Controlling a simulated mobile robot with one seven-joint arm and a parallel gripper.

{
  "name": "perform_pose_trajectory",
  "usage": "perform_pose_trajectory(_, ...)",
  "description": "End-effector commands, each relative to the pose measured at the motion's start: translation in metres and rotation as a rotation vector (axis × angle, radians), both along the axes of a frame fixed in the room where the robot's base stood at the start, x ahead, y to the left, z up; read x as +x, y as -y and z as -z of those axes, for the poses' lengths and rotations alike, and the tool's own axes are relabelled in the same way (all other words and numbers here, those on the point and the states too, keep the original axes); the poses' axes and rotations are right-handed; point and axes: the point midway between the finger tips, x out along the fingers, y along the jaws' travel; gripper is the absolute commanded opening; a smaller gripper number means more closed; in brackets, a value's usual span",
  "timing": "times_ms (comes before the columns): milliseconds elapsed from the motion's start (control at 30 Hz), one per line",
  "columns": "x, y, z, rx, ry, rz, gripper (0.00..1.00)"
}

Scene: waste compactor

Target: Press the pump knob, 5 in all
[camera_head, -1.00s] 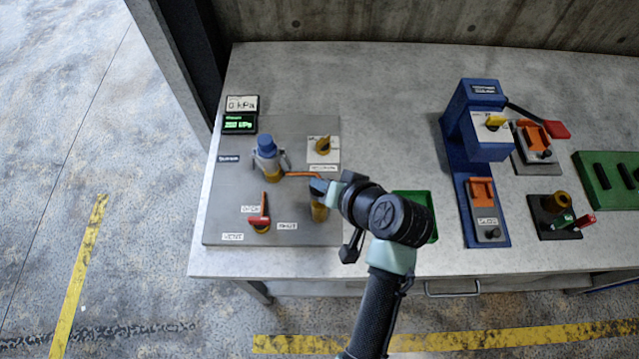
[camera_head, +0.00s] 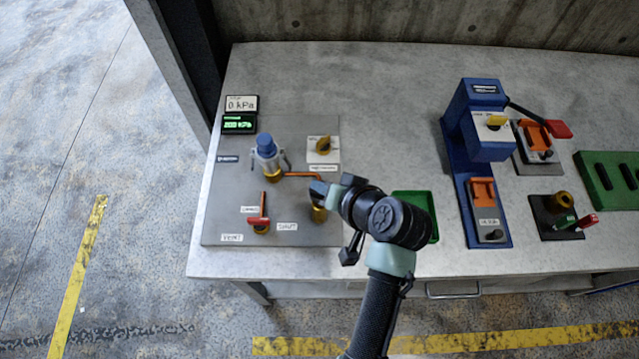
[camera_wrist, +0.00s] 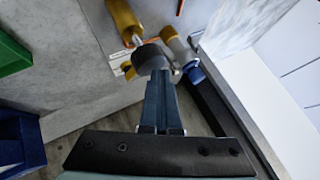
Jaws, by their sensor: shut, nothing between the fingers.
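The pump is an upright brass cylinder (camera_head: 318,213) at the front right of the grey panel (camera_head: 230,190). In the wrist view its dark round knob (camera_wrist: 150,57) shows just past my fingertips, with the brass body (camera_wrist: 124,20) beyond it. My gripper (camera_head: 320,190) is over the pump's top, and the arm comes in from the front right. The fingers (camera_wrist: 155,75) are shut with nothing between them. Their tips overlap the knob in the wrist view; whether they touch it or how far it is pressed I cannot tell. In the head view my gripper mostly hides the knob.
On the panel stand a blue-capped regulator (camera_head: 266,152), a yellow knob (camera_head: 323,145) and a red-handled valve (camera_head: 259,221). A gauge display (camera_head: 241,103) reads 0 kPa above a green-lit display (camera_head: 239,124). A green tray (camera_head: 428,205) and blue press (camera_head: 475,120) lie right.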

Motion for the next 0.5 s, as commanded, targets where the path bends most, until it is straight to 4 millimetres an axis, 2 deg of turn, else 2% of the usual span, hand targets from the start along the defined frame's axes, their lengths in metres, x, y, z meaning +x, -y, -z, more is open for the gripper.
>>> perform_pose_trajectory(500, -0.0019, -0.0006, 0.0099, 0.0, -0.009, -0.003, 0.0)
